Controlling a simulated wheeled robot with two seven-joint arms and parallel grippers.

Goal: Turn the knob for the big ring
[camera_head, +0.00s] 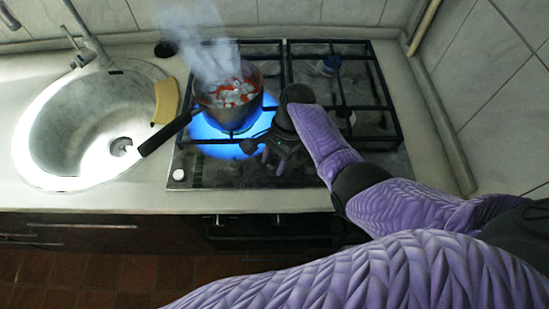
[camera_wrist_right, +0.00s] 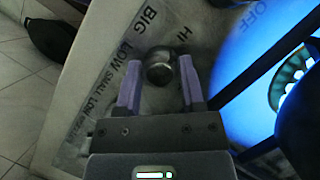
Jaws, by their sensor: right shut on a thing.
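A blue flame (camera_head: 203,130) burns under the pot, and the lit burner (camera_wrist_right: 290,82) shows at the right wrist view's right edge. My left gripper is not in view.
A steaming pot (camera_head: 240,117) with red and white contents stands on the grate, its black handle (camera_head: 165,136) reaching left over the counter. A tiled wall is at right.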

